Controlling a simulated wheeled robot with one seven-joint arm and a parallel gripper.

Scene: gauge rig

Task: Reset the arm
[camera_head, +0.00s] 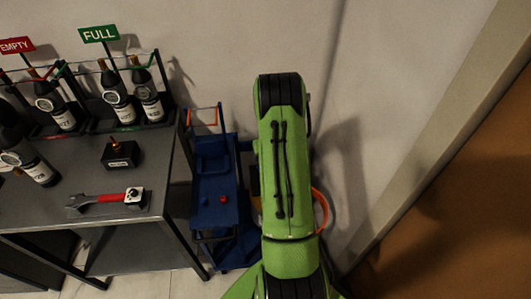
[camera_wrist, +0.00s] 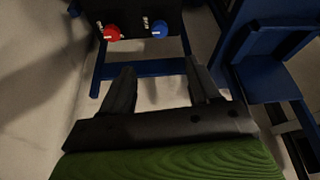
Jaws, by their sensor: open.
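My green arm (camera_head: 284,165) rises at the middle of the head view, to the right of the blue cart and in front of the wall. My gripper's end is hidden in that view. In the wrist view my gripper (camera_wrist: 160,80) is open, with its two dark fingers apart and nothing between them. The fingers point toward a blue frame bar (camera_wrist: 150,68) and a dark panel with a red knob (camera_wrist: 111,33) and a blue knob (camera_wrist: 159,29).
A grey table (camera_head: 70,185) at the left holds several bottles (camera_head: 117,107), a red-handled wrench (camera_head: 110,199) and a small black box (camera_head: 121,155). Signs read EMPTY (camera_head: 15,46) and FULL (camera_head: 99,34). The blue cart (camera_head: 214,200) stands close beside my arm. A brown surface (camera_head: 460,190) is at the right.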

